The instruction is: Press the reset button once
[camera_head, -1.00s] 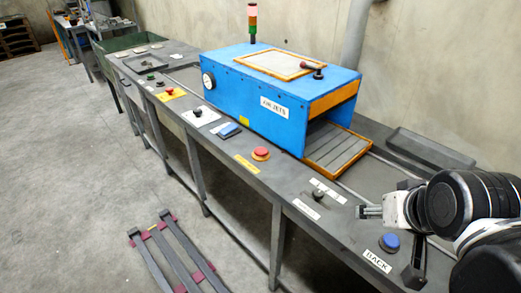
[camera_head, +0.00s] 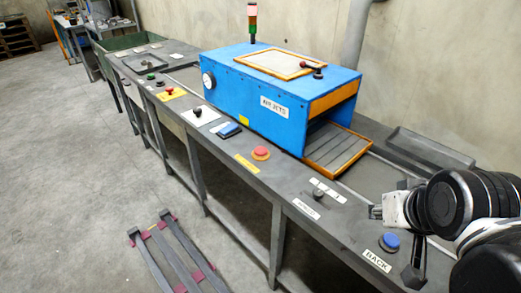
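No label reading "reset" is legible, so I cannot tell which control is the reset button. A round blue button (camera_head: 390,241) sits on the console's near right part, by a plate reading BACK (camera_head: 377,261). A rectangular blue control (camera_head: 229,130) lies further left. My gripper (camera_head: 376,212) is above the console, up and left of the round blue button and apart from it, pointing left. Its fingers are small and I cannot tell whether they are open.
The blue machine (camera_head: 270,88) marked AIR JETS stands on the long grey console (camera_head: 345,228), with an orange-edged chute (camera_head: 335,150). A small dark knob (camera_head: 318,194) and a dark upright lever (camera_head: 414,265) are near my gripper. A grey tray (camera_head: 430,150) is behind.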

